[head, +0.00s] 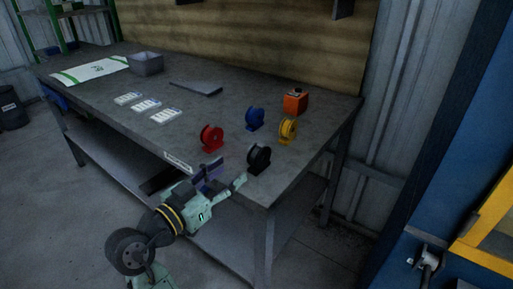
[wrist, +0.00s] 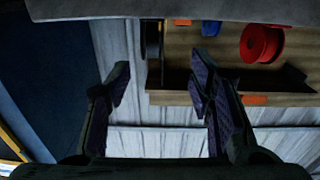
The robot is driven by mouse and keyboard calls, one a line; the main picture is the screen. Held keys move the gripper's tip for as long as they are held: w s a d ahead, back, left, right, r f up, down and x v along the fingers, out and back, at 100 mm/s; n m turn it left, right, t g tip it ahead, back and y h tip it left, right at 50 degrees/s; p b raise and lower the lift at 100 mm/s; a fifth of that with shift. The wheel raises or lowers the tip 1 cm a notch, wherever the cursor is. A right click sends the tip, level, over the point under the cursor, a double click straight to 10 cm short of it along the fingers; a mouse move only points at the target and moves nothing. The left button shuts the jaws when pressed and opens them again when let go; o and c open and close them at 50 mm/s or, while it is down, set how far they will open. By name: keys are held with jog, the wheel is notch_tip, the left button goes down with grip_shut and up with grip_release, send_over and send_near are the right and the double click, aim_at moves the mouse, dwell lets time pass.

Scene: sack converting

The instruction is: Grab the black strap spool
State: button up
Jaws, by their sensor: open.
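The black strap spool (head: 259,159) stands upright on the grey table near its front right corner. In the wrist view, which appears upside down, a dark spool (wrist: 152,38) shows at the top, between and beyond the fingertips. My gripper (head: 226,177) is open and empty at the table's front edge, to the left of and nearer than the black spool. Its two fingers (wrist: 162,85) stand well apart in the wrist view and touch no spool that I can see.
A red spool (head: 212,138), a blue spool (head: 254,118) and a yellow spool (head: 287,131) stand close around the black one. Cards (head: 146,105), a grey bin (head: 146,64) and a flat sack (head: 90,70) lie farther left.

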aim_at(252, 159)
jog(key=shift+h, duration=0.3)
jog(key=x, duration=0.3)
jog(key=p+x, duration=0.1)
jog(key=shift+d, duration=0.55)
jog(key=shift+p+x, duration=1.05)
jog(key=shift+x, duration=2.05)
jog(key=shift+f, duration=0.15)
jog(key=shift+c, duration=0.3)
grip_shut()
